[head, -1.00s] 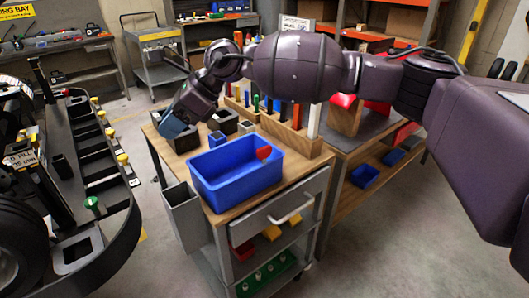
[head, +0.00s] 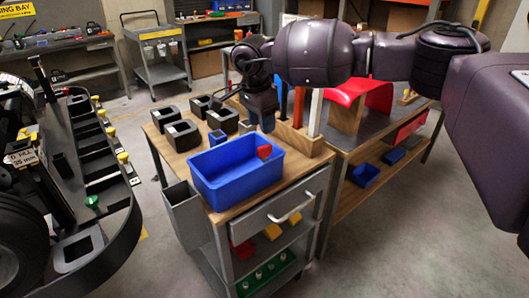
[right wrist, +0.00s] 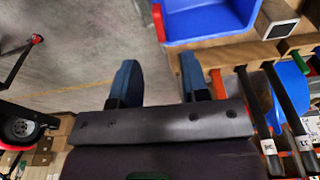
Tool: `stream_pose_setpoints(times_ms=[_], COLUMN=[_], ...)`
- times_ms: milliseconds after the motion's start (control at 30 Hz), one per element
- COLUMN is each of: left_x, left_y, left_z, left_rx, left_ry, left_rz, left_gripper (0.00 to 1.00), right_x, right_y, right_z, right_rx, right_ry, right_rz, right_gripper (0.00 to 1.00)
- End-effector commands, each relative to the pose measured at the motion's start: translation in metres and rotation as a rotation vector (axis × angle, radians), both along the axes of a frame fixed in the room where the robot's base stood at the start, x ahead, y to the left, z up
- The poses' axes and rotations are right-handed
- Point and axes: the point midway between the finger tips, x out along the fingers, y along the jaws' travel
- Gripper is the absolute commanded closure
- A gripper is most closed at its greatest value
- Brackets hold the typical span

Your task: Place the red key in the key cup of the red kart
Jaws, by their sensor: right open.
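My right gripper (head: 267,119) is open with blue fingertips, pointing down just behind the bin, apart from the key. Its empty fingers also show in the right wrist view (right wrist: 160,82). My left gripper is out of view. I cannot make out a red kart or its key cup.
A black kart frame (head: 105,190) stands left, with floor between.

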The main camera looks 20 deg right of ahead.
Motion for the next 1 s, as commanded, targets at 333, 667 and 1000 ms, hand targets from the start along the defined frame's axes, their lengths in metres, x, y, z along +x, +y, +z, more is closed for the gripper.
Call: stream_pose_setpoints(times_ms=[333, 667, 1000], left_x=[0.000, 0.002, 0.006], left_y=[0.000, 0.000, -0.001], left_z=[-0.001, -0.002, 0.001], left_rx=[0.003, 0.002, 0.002], left_ry=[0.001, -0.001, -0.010], left_rz=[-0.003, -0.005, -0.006], left_gripper=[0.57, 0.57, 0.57], right_x=[0.001, 0.002, 0.003], right_y=[-0.003, -0.007, -0.007], right_z=[-0.028, -0.066, -0.066], right_rx=[0.002, 0.002, 0.002], right_ry=[0.002, 0.002, 0.000], right_rz=[0.000, 0.000, -0.001], right_gripper=[0.58, 0.58, 0.78])
